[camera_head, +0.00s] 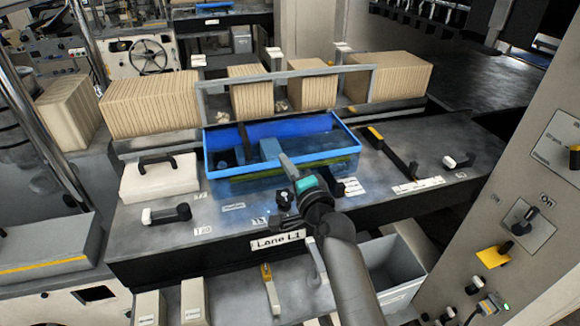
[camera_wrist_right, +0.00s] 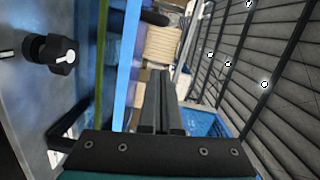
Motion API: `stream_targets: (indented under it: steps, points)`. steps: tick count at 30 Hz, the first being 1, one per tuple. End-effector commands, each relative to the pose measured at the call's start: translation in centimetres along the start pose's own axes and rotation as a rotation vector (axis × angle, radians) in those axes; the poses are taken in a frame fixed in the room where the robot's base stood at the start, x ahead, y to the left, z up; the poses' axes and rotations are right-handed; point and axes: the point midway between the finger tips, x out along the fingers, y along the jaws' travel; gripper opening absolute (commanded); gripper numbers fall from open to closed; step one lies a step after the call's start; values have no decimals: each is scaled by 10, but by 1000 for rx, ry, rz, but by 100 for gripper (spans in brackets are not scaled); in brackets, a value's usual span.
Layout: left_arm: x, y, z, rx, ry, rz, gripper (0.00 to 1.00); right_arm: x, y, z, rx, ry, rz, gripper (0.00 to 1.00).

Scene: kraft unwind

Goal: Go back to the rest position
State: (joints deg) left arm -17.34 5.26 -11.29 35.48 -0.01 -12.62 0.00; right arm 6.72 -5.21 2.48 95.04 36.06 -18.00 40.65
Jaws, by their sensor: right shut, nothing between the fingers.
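My right gripper (camera_head: 290,172) reaches up from the bottom of the head view, over the front edge of the blue bin (camera_head: 350,138). Its fingers are shut and empty, and they also show in the right wrist view (camera_wrist_right: 163,105). The bin stands on the grey bench and its near wall looks see-through. I cannot tell whether the gripper touches the bin. My left gripper is not in the head view.
Several kraft stacks (camera_head: 150,105) stand behind a grey frame on the bench. A white case (camera_head: 160,178) with a black handle sits left of the bin. Black-and-white knobs (camera_head: 166,214) stick up from the bench. A control panel (camera_head: 520,215) stands close on the right.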

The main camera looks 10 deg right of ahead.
Motion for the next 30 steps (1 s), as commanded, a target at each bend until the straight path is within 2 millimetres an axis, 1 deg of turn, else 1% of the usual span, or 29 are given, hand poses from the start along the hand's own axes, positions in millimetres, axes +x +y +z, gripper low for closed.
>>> stream_targets:
  steps: [1, 3, 11, 14, 16, 17, 20, 21, 23, 24, 26, 27, 30]
  points:
    - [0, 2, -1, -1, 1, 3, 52, -5, 1, 0, 1, 0, 1, 0]
    - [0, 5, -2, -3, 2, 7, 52, -10, 0, 0, 1, 0, 1, 0]
    - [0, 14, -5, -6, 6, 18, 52, -18, 2, 1, -12, -7, 8, 0]
    - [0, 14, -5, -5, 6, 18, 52, -28, 12, 10, -87, -50, 51, 0]
    - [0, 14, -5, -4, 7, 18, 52, -43, 26, 21, -189, -107, 110, 0]
    - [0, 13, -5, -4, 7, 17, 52, -52, 33, 26, -244, -139, 143, 0]
    - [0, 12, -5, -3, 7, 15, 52, -90, 62, 45, -452, -268, 266, 0]
    - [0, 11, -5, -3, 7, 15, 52, -107, 73, 50, -535, -321, 316, 0]
    - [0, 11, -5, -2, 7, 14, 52, -135, 90, 57, -657, -406, 393, 0]
    - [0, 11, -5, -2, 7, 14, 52, -154, 100, 60, -733, -462, 444, 0]
    - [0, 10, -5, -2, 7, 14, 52, -182, 112, 62, -836, -541, 514, 0]
    - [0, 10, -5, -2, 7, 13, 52, -199, 118, 63, -894, -590, 555, 0]
    - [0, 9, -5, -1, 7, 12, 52, -237, 130, 62, -1010, -694, 641, 0]
